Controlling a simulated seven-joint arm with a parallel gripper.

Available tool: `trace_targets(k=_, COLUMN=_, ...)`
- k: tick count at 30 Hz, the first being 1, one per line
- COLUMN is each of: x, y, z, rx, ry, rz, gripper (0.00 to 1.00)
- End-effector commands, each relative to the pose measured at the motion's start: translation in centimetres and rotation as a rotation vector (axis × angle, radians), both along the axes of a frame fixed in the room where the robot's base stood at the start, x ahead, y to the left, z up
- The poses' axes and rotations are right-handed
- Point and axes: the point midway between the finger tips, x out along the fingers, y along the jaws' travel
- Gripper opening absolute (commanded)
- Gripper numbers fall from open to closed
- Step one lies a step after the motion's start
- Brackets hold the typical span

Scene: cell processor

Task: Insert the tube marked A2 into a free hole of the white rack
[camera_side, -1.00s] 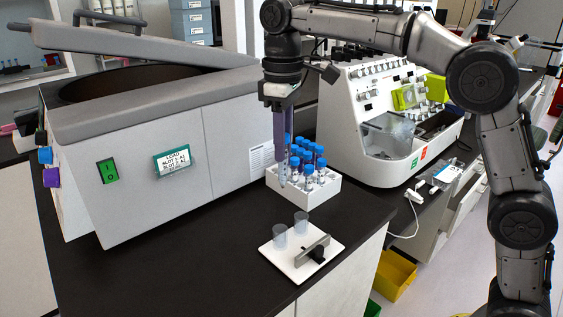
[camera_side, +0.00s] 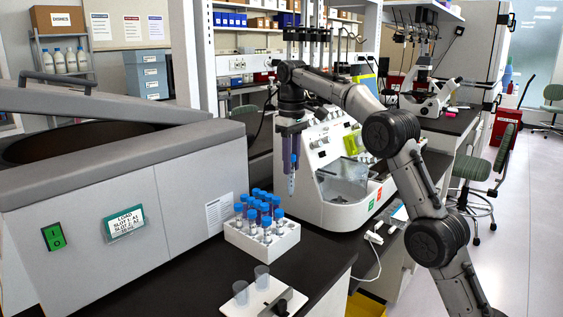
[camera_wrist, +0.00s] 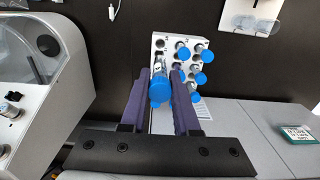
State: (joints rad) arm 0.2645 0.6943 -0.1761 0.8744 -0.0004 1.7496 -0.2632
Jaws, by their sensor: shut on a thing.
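My gripper (camera_side: 291,150) is shut on a clear tube with a blue cap. The tube (camera_side: 291,184) hangs nearly upright in the side view, its lower end above and to the right of the white rack (camera_side: 250,246). In the wrist view the blue cap (camera_wrist: 160,89) sits between the purple fingers of my gripper (camera_wrist: 160,76). The white rack (camera_wrist: 170,38) lies behind the held tube and carries several blue-capped tubes (camera_wrist: 201,79). A dark free hole (camera_wrist: 159,43) shows near its upper left corner. The fingers hide part of the rack. I cannot read any tube mark.
A grey centrifuge (camera_side: 120,210) with a load placard (camera_side: 124,223) stands left of the rack. A white machine (camera_side: 340,205) stands behind and right. A white plate (camera_side: 272,292) with two clear cups (camera_side: 262,277) lies in front. Dark bench separates them.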

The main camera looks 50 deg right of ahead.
Motion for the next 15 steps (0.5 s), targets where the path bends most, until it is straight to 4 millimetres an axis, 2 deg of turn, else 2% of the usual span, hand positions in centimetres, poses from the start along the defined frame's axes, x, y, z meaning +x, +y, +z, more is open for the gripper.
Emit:
trace_targets(k=9, x=-0.1, y=0.0, z=-3.3, rx=0.000, ry=0.002, rz=0.000, gripper=0.00)
trace_targets(k=15, x=-0.1, y=0.0, z=-3.8, rx=-0.001, ry=-0.001, rz=0.000, gripper=0.00)
